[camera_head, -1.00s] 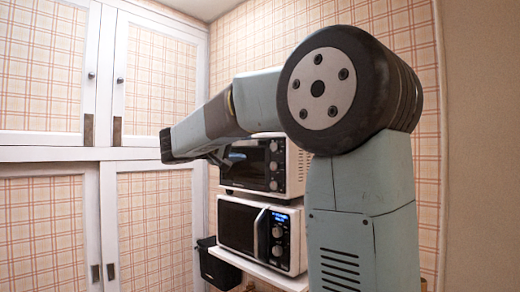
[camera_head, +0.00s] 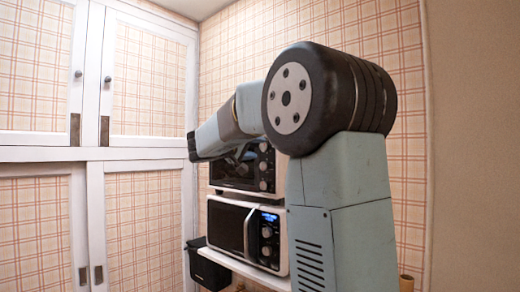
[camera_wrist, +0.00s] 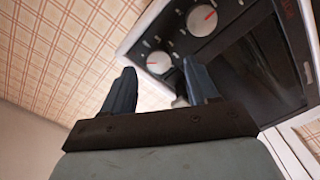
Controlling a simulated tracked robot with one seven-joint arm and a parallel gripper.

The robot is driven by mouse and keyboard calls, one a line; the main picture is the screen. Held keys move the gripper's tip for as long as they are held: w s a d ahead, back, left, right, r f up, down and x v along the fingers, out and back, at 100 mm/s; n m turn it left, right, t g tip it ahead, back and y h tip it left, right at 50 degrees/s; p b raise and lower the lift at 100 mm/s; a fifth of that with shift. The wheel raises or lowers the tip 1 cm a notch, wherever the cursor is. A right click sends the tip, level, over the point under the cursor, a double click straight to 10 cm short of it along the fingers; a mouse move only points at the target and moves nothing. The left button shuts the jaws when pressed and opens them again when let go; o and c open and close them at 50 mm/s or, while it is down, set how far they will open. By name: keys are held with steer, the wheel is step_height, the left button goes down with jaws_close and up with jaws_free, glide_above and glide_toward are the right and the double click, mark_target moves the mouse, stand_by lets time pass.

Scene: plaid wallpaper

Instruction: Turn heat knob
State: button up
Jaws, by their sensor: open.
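The upper oven (camera_head: 228,178) is a dark-fronted toaster oven with a light casing and a column of round knobs at its right side. The upper knob (camera_head: 264,147) and middle knob (camera_head: 265,166) show there. In the wrist view, one white knob with a red mark (camera_wrist: 202,19) lies beyond my fingers, and another (camera_wrist: 159,62) appears between the fingertips. A third knob (camera_wrist: 180,101) is mostly hidden behind a finger. My gripper (camera_wrist: 159,68) is open and empty, facing the oven's control panel. Contact with a knob cannot be told.
A microwave (camera_head: 230,222) with a lit blue display stands under the oven on a white shelf (camera_head: 250,268). A black bin (camera_head: 208,268) is below left. Tall white cupboards (camera_head: 145,150) fill the left. Plaid walls close in behind.

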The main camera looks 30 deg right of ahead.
mark_target(263, 148)
steer(key=shift+x, duration=1.55)
steer(key=shift+c, duration=0.3)
steer(key=c, duration=1)
steer(key=shift+f, duration=0.1)
steer(key=o, duration=1.1)
steer(key=shift+c, duration=0.2)
steer(key=v, duration=1.4)
